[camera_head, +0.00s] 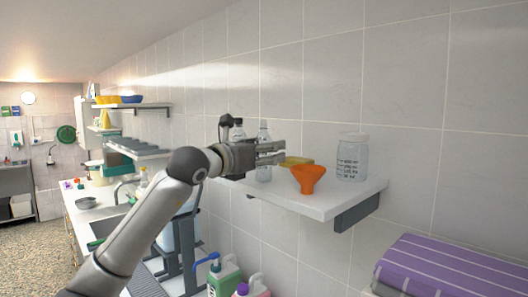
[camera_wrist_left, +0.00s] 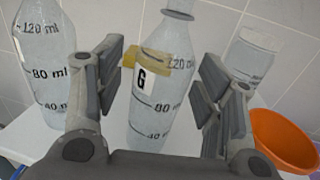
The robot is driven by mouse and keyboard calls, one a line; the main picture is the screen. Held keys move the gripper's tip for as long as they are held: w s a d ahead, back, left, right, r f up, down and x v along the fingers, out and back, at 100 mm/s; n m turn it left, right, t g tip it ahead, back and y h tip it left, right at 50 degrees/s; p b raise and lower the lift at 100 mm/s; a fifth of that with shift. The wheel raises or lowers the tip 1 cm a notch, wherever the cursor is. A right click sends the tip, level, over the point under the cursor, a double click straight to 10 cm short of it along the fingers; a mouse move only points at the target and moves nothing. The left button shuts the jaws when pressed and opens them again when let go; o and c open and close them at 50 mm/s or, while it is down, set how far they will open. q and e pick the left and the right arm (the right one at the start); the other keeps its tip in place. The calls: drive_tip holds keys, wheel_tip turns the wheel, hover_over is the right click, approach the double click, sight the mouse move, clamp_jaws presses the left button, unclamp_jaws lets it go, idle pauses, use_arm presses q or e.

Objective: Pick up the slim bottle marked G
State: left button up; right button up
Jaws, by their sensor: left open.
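The slim clear bottle marked G (camera_wrist_left: 155,105) stands upright in the left wrist view, with a white G label and ml marks. In the head view a clear bottle (camera_head: 264,136) on the wall shelf is partly hidden by my left gripper (camera_head: 284,152). My left gripper is open. In the left wrist view its two fingers stand on either side of the G bottle, with space visible on both sides. Another clear bottle with ml marks (camera_wrist_left: 45,65) stands left of it; its top also shows in the head view (camera_head: 238,128). My right gripper is not in view.
Below are jugs (camera_head: 224,278) and a striped purple towel (camera_head: 450,268). Space above the shelf is clear.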

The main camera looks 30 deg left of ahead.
use_arm(q)
drive_tip(key=shift+s, duration=0.1)
drive_tip(key=shift+c, duration=0.6)
drive_tip(key=c, duration=0.9)
drive_tip(key=shift+c, duration=0.2)
drive_tip(key=shift+r, duration=0.15)
